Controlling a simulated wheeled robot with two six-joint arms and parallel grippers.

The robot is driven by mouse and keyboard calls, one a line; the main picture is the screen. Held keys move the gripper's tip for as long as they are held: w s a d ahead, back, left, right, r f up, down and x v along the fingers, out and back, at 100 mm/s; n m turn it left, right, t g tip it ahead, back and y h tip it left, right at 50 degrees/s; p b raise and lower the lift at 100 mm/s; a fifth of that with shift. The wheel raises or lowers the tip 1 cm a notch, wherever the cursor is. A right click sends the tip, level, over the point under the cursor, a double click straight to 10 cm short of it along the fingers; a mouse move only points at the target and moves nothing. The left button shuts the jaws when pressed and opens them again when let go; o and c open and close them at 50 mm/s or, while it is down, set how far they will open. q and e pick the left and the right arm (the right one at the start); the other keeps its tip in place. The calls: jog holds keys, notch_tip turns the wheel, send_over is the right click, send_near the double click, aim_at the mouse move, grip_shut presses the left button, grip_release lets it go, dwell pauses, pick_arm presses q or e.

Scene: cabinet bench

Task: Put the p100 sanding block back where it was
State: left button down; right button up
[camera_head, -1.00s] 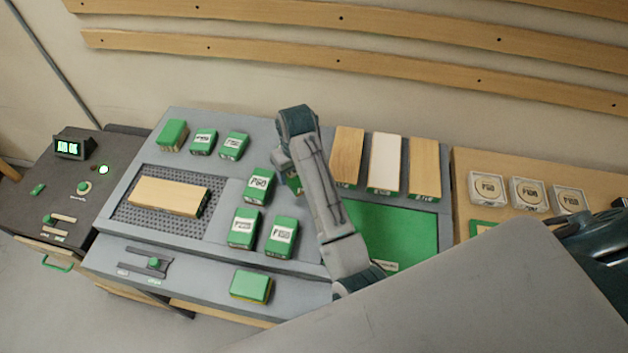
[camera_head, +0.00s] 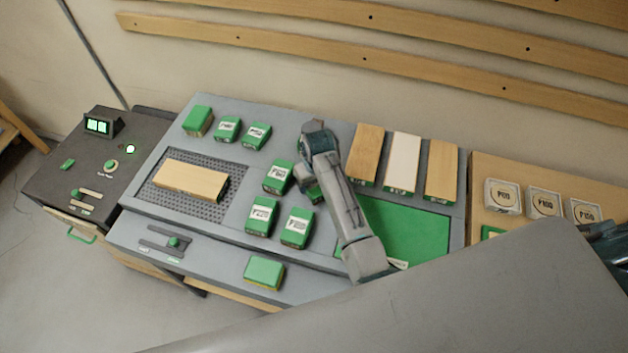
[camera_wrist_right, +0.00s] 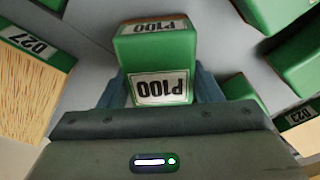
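The P100 sanding block (camera_wrist_right: 158,62) is a green block with white P100 labels, and in the right wrist view it sits between the two fingers of my right gripper (camera_wrist_right: 160,92), which is shut on it. In the head view a green part of the block (camera_head: 315,194) shows under my right wrist, beside the P60 block (camera_head: 278,177); the arm hides the fingers and most of the block. I cannot tell whether it touches the bench surface. My left gripper is not in view.
Two labelled green blocks (camera_head: 261,216) (camera_head: 297,228) stand just in front. A wooden board (camera_head: 190,180) lies on the perforated mat to the left. A plain green block (camera_head: 263,273) is on the front ledge.

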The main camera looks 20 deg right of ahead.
jog(key=o, duration=0.4)
jog(key=shift+r, duration=0.1)
notch_tip(320, 180, up, 12)
jog(key=s+b, duration=0.1)
jog(key=b, duration=0.3)
jog(key=shift+s+d, duration=0.15)
jog(key=shift+s, duration=0.1)
